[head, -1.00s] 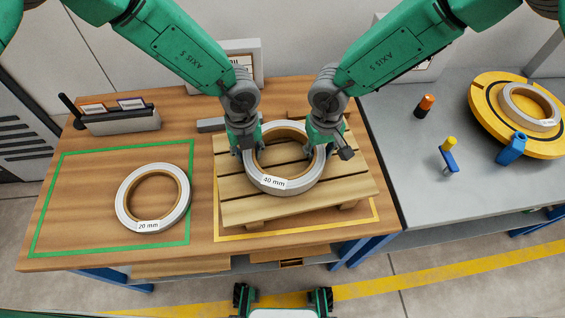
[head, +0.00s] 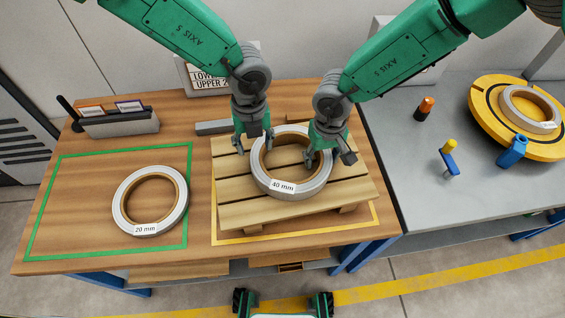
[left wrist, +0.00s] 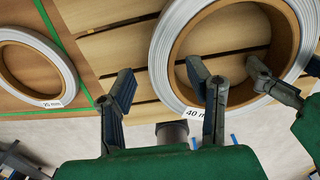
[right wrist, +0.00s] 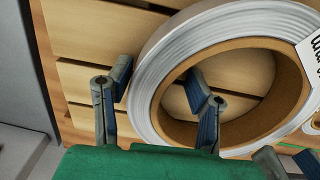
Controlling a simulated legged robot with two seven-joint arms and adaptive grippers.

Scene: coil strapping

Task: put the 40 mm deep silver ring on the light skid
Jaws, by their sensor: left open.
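The silver ring labelled 40 mm (head: 290,190) lies on the slats of the light wooden skid (head: 245,213), towards its right-hand part. It has a brown inner core and looks flat. My left gripper (head: 256,146) is open and empty at the ring's left edge, above the slats; its spread fingers show in the left wrist view (left wrist: 160,80). My right gripper (head: 322,158) is at the ring's right side. In the right wrist view its fingers (right wrist: 160,75) are spread, one in the ring's hole and one outside the wall. The ring's far right rim is partly hidden.
A silver ring labelled 20 mm (head: 127,218) lies in the green outline at left. A grey holder (head: 120,124) with cards and a grey block (head: 213,127) stand behind. The grey table at right holds a yellow turntable (head: 548,148) with another ring.

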